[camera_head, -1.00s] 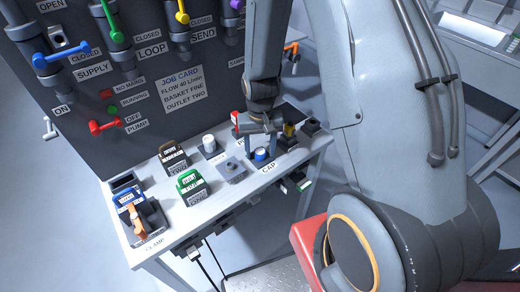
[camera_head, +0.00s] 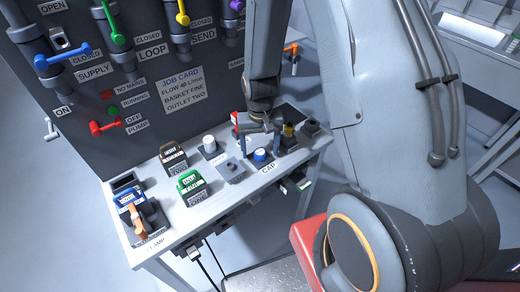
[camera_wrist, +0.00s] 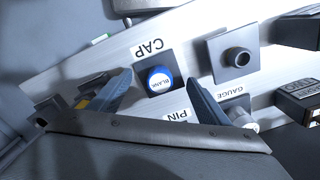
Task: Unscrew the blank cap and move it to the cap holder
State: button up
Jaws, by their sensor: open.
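The blank cap (camera_head: 261,155) is blue with a white top. It sits on a dark square plate beside the CAP label on the bench. In the wrist view the cap (camera_wrist: 159,78) shows the word BLANK. My gripper (camera_head: 261,142) is above the cap, pointing down. In the wrist view its two fingers are apart, with the cap showing between the tips; I see no contact. A grey square plate with a short round post (camera_wrist: 237,57) stands beside the cap; it also shows in the head view (camera_head: 231,170). No label names it as the cap holder.
A white cylinder (camera_head: 209,144) stands near the GAUGE label. Green (camera_head: 191,184) and brown (camera_head: 173,157) labelled baskets and an orange-handled clamp (camera_head: 137,222) are to the left. Dark blocks (camera_head: 311,127) are to the right. The valve panel (camera_head: 150,80) rises behind the bench.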

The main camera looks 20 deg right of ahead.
aim_at(260, 152)
jog(key=shift+r+p, duration=2)
jog(key=shift+r, duration=0.75)
jog(key=shift+r, duration=0.1)
jog(key=shift+r, duration=0.25)
notch_tip(260, 152, up, 7)
jog(key=b, duration=0.2)
jog(key=shift+s+b, duration=0.1)
jog(key=shift+b, duration=0.25)
jog(key=s+r+n+t+b, duration=0.1)
jog(key=s+n+b, duration=0.1)
jog(key=s+b, duration=0.4)
jog(key=s, duration=0.3)
